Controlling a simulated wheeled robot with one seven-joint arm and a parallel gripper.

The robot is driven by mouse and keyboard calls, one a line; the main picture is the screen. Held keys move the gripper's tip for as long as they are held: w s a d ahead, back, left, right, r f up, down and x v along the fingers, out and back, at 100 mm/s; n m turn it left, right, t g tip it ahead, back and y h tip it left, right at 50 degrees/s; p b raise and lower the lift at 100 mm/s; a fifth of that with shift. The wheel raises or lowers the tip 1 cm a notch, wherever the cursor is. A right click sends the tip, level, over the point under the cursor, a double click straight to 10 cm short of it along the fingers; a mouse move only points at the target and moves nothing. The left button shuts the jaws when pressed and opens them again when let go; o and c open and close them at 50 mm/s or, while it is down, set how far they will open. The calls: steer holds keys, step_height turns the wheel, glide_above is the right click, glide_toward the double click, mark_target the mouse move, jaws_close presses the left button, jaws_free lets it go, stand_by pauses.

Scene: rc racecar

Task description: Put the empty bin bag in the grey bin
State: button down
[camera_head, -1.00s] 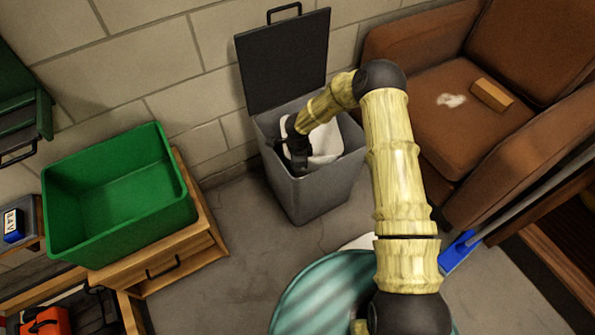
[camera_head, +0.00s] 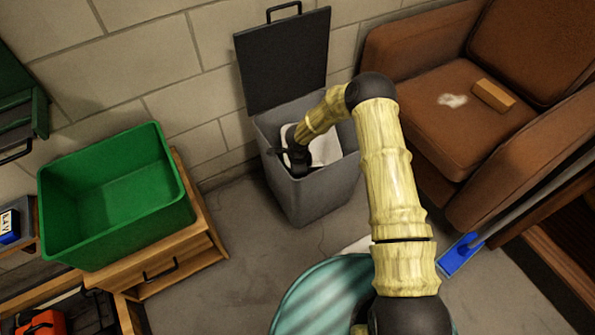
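The grey bin (camera_head: 314,197) stands on the floor against the wall, with its dark lid (camera_head: 284,62) raised behind it. A white bag-like thing (camera_head: 326,146) shows inside the bin's mouth, partly hidden by my arm; I take it to be the empty bin bag. My gripper (camera_head: 298,165) points down inside the bin's mouth at the left, beside or touching the white thing. Its fingers are dark and mostly hidden, so I cannot tell whether they are open or shut on the bag.
A green crate (camera_head: 112,190) sits on a wooden cabinet (camera_head: 172,262) to the left. A brown sofa (camera_head: 440,125) with a small tan block (camera_head: 493,95) and a white patch (camera_head: 452,100) is to the right. A blue-headed broom (camera_head: 461,254) leans nearby. Bare floor lies before the bin.

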steer(key=shift+s+f, duration=0.1)
steer(key=shift+f, duration=0.2)
steer(key=c, duration=1.7)
jaws_free()
steer(key=shift+d, duration=0.1)
steer(key=shift+s+f, duration=0.1)
steer(key=shift+f, duration=0.05)
steer(key=shift+d, duration=0.1)
steer(key=r+p, duration=0.1)
steer(key=r, duration=0.3)
steer(key=r+p, duration=0.2)
steer(key=r, duration=0.3)
steer(key=r+p, duration=0.1)
steer(key=r, duration=0.3)
steer(key=shift+s+r+p, duration=0.25)
steer(key=shift+p, duration=0.15)
